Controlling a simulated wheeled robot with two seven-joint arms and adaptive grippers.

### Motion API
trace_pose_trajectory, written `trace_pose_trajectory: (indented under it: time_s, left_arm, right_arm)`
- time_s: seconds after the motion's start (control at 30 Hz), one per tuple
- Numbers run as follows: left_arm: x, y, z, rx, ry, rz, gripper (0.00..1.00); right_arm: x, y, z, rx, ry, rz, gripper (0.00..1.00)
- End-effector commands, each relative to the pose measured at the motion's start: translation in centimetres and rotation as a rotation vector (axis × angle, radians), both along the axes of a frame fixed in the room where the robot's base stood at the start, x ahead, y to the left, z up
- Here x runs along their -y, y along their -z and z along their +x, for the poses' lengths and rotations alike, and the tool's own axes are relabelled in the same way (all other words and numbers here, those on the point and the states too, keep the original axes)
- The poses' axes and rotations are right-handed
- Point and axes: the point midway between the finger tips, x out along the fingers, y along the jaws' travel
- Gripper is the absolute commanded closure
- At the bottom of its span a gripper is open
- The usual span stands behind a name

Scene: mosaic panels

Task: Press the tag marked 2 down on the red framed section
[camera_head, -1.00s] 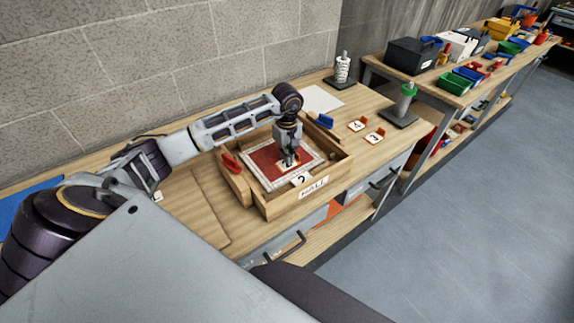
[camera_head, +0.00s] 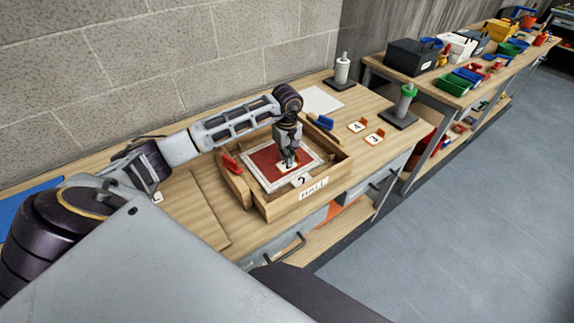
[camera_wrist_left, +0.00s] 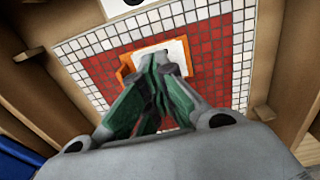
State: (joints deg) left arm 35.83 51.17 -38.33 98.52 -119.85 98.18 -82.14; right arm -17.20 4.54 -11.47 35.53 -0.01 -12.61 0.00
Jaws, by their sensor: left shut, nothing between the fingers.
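The mosaic panel, a red section (camera_head: 264,158) inside a white tiled border, lies in a wooden tray (camera_head: 293,209) labelled "HALL". A white tag with an orange edge (camera_wrist_left: 175,48) lies on the red section. It also shows in the head view (camera_head: 284,167), partly covered by my left gripper, so I cannot read its mark. My left gripper (camera_head: 290,164) points down, shut and empty, with its fingertips (camera_wrist_left: 160,65) at this tag; contact is not clear. A white card with a dark mark like a 2 or question mark (camera_head: 303,180) is at the panel's front border. My right gripper is not in view.
Tags marked 4 (camera_head: 357,126) and 3 (camera_head: 375,138) lie on the bench right of the tray. A red clip-like piece (camera_head: 230,163) and a blue one (camera_head: 324,122) are at the tray's sides. A green-topped post (camera_head: 406,98) stands farther right.

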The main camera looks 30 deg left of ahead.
Motion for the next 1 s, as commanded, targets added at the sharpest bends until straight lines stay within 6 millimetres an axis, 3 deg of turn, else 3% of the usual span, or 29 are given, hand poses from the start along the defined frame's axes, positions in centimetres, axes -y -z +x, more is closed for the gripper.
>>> trace_pose_trajectory:
  time_s: [1.0]
  left_arm:
    - [0.0,0.8,0.01,0.0,0.0,0.0,1.0]
  right_arm:
    - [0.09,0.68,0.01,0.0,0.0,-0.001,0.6]
